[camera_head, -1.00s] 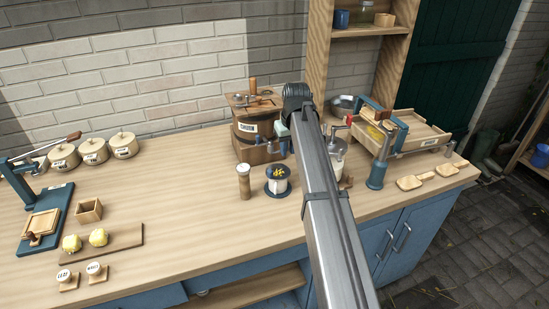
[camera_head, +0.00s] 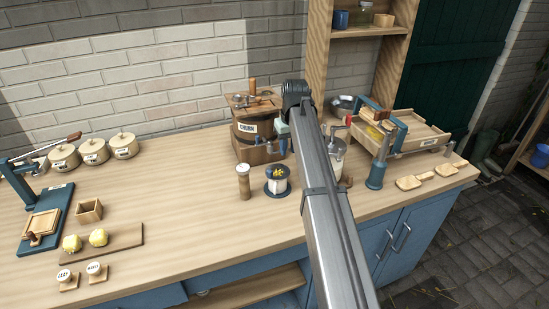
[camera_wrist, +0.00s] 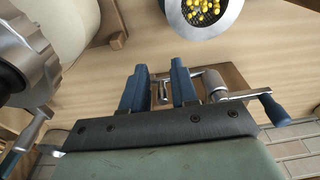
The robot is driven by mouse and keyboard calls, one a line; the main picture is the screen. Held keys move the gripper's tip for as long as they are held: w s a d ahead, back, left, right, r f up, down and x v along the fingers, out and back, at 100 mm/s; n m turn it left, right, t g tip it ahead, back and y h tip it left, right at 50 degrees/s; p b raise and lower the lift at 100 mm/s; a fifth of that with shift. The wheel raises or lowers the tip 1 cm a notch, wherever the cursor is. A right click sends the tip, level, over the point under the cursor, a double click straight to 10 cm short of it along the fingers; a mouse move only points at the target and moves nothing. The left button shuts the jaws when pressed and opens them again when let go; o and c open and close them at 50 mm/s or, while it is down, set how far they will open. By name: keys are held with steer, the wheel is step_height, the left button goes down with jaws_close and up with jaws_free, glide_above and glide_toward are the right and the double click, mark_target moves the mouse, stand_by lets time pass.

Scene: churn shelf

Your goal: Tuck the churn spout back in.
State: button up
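The wooden churn (camera_head: 247,131), dark with a white label, stands at the back of the bench in the head view. My gripper (camera_wrist: 159,66) has two dark blue fingers. In the wrist view the fingers are apart, with the metal spout end (camera_wrist: 163,90) in the gap between them. The spout's pipe runs right, behind the right finger, to a metal tap body (camera_wrist: 214,84) with a blue handle (camera_wrist: 274,109). I cannot see either finger clearly pressing on the spout. In the head view my arm partly hides the churn's right side, and the fingertips are hard to make out.
A spool-like item (camera_head: 278,181) and a wooden grinder-like post (camera_head: 244,182) stand in front of the churn. A wooden tray press (camera_head: 410,132) is farther right.

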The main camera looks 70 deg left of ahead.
steer(key=shift+a+r+y, duration=0.2)
steer(key=shift+a+y, duration=0.3)
steer(key=shift+a, duration=1.15)
steer(key=shift+v, duration=3.3)
steer(key=shift+a, duration=0.2)
